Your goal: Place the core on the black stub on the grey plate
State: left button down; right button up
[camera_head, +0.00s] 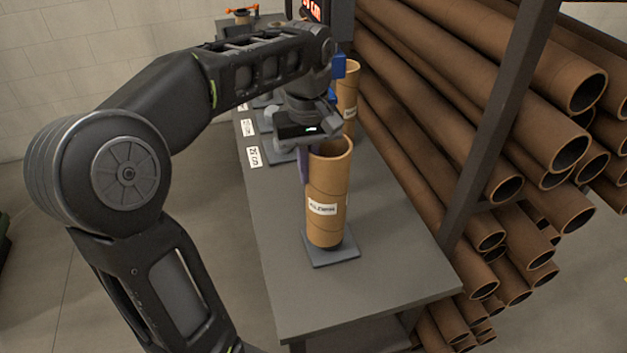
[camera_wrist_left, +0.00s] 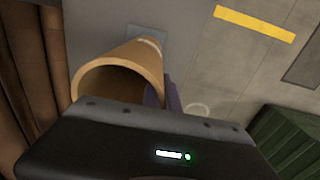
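The core (camera_head: 328,185), a brown cardboard tube with a white label, stands upright over the grey plate (camera_head: 345,254) near the front of the bench. A little of the black stub (camera_head: 326,246) shows at the tube's lower end. My left gripper (camera_head: 303,160) is at the tube's upper part, with one purple finger along its left side. In the left wrist view the core (camera_wrist_left: 120,75) shows its open mouth, with a purple finger (camera_wrist_left: 160,96) close against its side. The other finger is hidden, so I cannot tell whether the grip is closed. My right gripper is out of view.
Another brown tube (camera_head: 347,92) stands farther back on the grey bench (camera_head: 385,262). White labels (camera_head: 254,157) line the bench's left edge. A rack of long brown tubes (camera_head: 450,110) with a dark post (camera_head: 500,120) crowds the right side. The front bench top is clear.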

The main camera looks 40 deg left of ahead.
pick_arm(q)
jog(key=f, duration=0.2)
jog(key=w+f, duration=0.1)
jog(key=shift+d+f+p, duration=0.2)
jog(key=shift+d+p, duration=0.1)
jog(key=shift+d, duration=0.05)
jog(key=shift+f, duration=0.15)
jog(key=c, duration=1.6)
grip_release()
jog(key=shift+s, duration=0.1)
jog(key=shift+c, duration=0.2)
